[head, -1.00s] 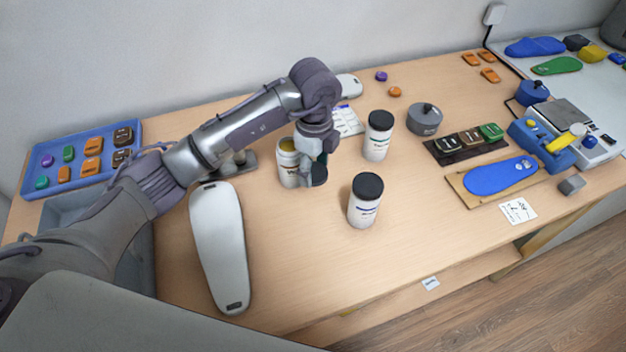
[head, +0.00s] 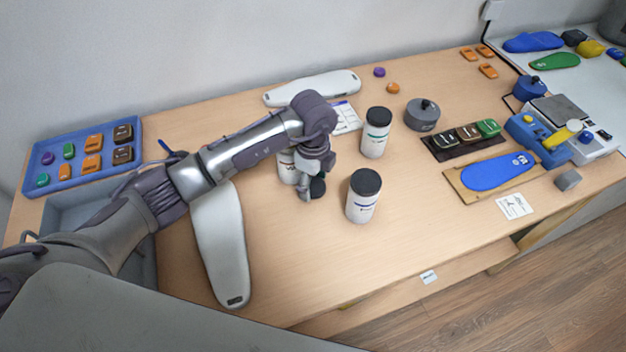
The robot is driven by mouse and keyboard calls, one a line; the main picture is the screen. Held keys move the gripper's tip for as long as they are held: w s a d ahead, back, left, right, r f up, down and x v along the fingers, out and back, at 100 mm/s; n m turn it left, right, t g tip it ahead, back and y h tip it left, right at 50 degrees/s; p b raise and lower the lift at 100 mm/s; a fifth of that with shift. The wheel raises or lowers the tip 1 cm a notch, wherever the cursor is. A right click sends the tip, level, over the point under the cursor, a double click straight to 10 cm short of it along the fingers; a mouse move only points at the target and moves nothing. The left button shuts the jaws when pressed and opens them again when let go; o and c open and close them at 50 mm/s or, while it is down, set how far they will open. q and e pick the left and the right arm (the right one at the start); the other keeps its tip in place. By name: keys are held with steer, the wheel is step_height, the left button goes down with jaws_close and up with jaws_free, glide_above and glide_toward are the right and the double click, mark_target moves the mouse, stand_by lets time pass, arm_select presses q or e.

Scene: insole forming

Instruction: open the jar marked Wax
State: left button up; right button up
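The jar marked Wax (head: 286,168) is white and stands upright on the table. My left arm hides its top and most of its label; only a "W" shows. My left gripper (head: 311,189) is low, just to the right of and in front of this jar, fingers pointing down. A dark rounded piece shows at its fingertips; I cannot tell whether it is a lid or a finger pad. Contact with the jar is unclear. Two similar white jars with black lids stand to the right, one nearer (head: 362,199) and one farther (head: 375,135). My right gripper is out of view.
A long white insole-shaped piece (head: 220,245) lies at the left front, another (head: 315,88) at the back. A grey lidded pot (head: 422,114) and a blue insole on a board (head: 450,186) are at right. A blue tray (head: 55,187) is far left. The front middle is clear.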

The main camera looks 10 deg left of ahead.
mark_target(313, 186)
arm_select(q)
steer(key=shift+o, duration=1.2)
steer(key=shift+r, duration=0.1)
step_height(313, 186, up, 12)
steer(key=b, duration=0.2)
